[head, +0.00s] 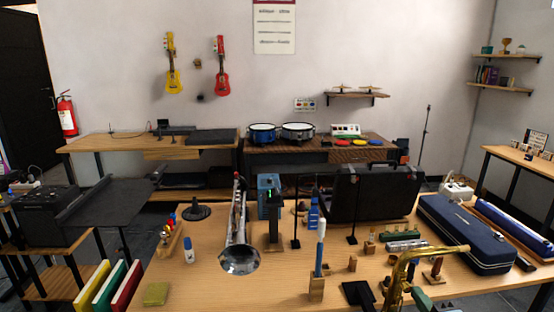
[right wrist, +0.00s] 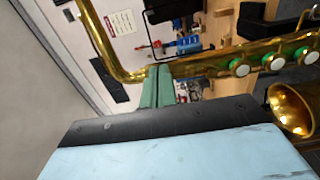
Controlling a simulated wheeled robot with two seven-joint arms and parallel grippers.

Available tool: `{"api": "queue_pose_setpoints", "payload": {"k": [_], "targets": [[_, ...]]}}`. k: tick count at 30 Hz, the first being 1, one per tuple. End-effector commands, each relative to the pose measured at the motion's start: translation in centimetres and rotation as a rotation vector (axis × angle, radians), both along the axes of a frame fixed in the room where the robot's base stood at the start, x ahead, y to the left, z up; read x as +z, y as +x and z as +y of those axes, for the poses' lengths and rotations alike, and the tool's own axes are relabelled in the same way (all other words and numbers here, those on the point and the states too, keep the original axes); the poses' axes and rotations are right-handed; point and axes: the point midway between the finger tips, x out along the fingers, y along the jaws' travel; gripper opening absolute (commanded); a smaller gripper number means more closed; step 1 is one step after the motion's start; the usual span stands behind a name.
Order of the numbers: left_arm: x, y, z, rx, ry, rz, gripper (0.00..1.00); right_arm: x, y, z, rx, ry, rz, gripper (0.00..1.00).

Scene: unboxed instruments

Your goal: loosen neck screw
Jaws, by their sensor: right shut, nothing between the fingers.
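A gold saxophone (head: 397,277) stands at the front right of the table in the head view, its curved neck reaching right. In the right wrist view, its gold tube (right wrist: 205,66) crosses the picture, with the bent neck at upper left and the bell (right wrist: 292,108) at the right. My right gripper (head: 420,297) is beside the saxophone. Its green fingers (right wrist: 158,86) are shut and empty, tips close against the tube near the bend; I cannot tell whether they touch. The neck screw is too small or hidden to make out. My left gripper is not in view.
The table's front left is mostly clear.

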Motion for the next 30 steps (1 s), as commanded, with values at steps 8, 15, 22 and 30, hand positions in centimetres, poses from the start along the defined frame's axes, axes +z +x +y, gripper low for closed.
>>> {"api": "queue_pose_setpoints", "payload": {"k": [8, 15, 22, 30], "targets": [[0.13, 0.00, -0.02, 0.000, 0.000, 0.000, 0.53, 0.09, -0.03, 0.16, 0.000, 0.001, 0.000, 0.00], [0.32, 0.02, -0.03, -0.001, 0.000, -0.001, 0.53, 0.22, -0.06, 0.44, 0.000, 0.001, 0.000, 0.00], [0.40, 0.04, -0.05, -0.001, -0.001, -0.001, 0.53, 0.29, -0.08, 0.67, 0.002, 0.001, -0.001, 0.00], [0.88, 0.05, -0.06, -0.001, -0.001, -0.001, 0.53, 0.70, -0.07, 0.63, 0.004, 0.002, -0.001, 0.00]]}}
